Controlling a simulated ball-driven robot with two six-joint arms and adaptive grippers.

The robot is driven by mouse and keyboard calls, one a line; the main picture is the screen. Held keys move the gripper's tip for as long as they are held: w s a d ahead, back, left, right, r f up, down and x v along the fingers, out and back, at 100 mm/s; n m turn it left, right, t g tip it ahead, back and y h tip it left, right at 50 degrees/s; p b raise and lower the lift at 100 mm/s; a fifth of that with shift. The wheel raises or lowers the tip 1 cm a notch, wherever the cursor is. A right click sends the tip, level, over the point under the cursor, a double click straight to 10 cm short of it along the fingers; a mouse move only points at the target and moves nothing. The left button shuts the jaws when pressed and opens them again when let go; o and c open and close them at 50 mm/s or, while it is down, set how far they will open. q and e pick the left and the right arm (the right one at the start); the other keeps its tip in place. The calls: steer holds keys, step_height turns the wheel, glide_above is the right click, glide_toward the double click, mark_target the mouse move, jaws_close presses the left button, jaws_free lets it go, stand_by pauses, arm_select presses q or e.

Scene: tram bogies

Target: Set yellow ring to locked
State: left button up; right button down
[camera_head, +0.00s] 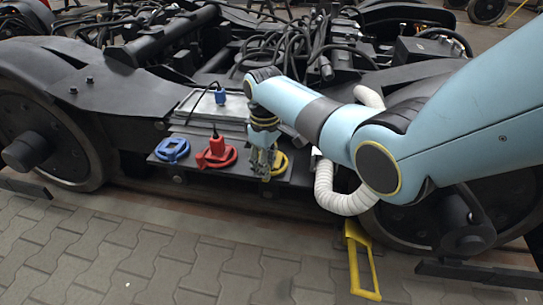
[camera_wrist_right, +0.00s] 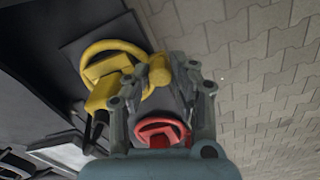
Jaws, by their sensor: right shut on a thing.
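The yellow ring (camera_head: 279,164) is at the right end of a row of three coloured rings on a dark plate at the bogie's side. In the right wrist view the yellow ring (camera_wrist_right: 113,52) has a yellow block across it and a rounded yellow knob (camera_wrist_right: 160,70) at its rim. My right gripper (camera_head: 263,165) reaches down onto the ring's left side. In the wrist view its fingertips (camera_wrist_right: 174,68) are at the knob and shut on it. The fingers partly hide the knob. My left gripper is out of view.
The red ring (camera_head: 216,158) with its red connector and black cable is left of my right gripper. The blue ring (camera_head: 172,150) is farther left. A blue connector (camera_head: 220,97) stands on a grey box behind. A yellow frame (camera_head: 362,262) hangs at lower right. The paved floor in front is clear.

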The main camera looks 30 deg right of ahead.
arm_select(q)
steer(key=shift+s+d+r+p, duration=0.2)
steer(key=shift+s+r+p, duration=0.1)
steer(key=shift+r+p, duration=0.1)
arm_select(e)
steer(key=shift+w+a+m, duration=0.3)
steer(key=shift+w+m, duration=0.2)
steer(key=shift+m, duration=0.55)
steer(key=shift+w+a+m, duration=0.3)
steer(key=shift+w+m, duration=0.25)
steer(key=shift+m, duration=0.55)
steer(key=shift+w+a+m, duration=0.3)
steer(key=shift+w+m, duration=0.2)
steer(key=shift+m, duration=0.55)
steer(key=c, duration=1.4)
jaws_free()
step_height(320, 180, up, 12)
